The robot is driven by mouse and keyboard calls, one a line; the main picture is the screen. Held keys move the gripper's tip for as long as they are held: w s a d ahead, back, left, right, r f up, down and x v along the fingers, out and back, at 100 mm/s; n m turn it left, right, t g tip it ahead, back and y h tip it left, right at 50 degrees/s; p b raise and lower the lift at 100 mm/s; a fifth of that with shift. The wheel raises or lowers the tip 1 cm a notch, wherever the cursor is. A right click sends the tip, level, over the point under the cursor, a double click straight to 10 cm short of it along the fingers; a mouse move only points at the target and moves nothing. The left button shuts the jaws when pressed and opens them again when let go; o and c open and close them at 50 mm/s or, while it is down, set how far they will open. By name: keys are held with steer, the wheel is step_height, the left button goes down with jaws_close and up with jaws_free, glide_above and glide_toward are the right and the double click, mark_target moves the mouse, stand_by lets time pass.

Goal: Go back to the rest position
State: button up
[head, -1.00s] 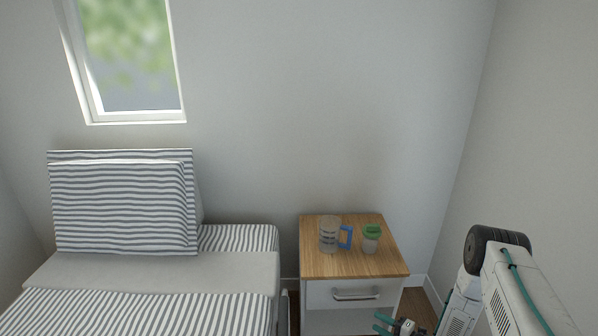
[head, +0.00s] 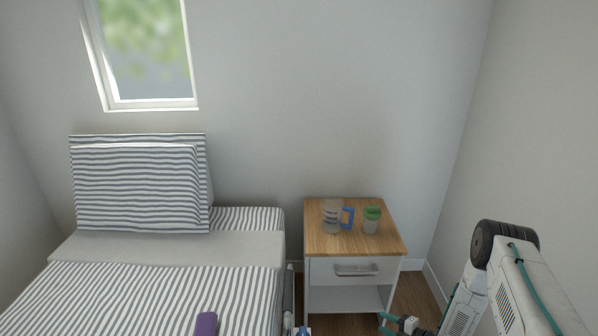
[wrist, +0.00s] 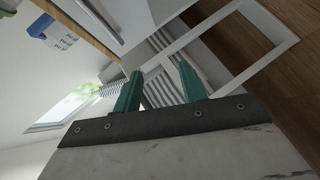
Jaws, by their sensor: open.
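My gripper (head: 402,322) shows at the bottom of the head view, in front of and lower than the nightstand's drawer. Its two teal fingers (wrist: 157,88) stand apart in the wrist view with nothing between them. My arm folds up along the right side of the head view. No marker of a rest position shows.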

step_height(320, 180, down, 4)
steer(key=s+d+m+g+h, duration=0.2)
steer(key=s+d+m+h, duration=0.1)
steer(key=m, duration=0.1)
steer(key=d+r+m+g+h, duration=0.3)
steer(key=d+r+m+h, duration=0.1)
steer(key=d, duration=0.2)
steer(key=s+d+r+m+g+h, duration=0.2)
steer(key=r+m+g, duration=0.15)
steer(key=r, duration=0.75)
steer(key=s+d+r+m+g+h, duration=0.25)
steer(key=r+m, duration=0.25)
steer(key=r, duration=0.7)
steer(key=s+a+r+m, duration=0.2)
steer(key=s+a+r, duration=0.3)
steer(key=s+r, duration=0.4)
steer(key=s+a+r+m+t+y, duration=0.1)
steer(key=s+a+r, duration=0.5)
steer(key=r, duration=1.1)
steer(key=s+a+r+m+t, duration=0.1)
steer(key=s+a+r+m, duration=0.2)
steer(key=s+r, duration=0.9)
steer(key=shift+s+a+r+m+y, duration=0.4)
steer(key=shift+s+a, duration=0.55)
steer(key=shift+a, duration=0.8)
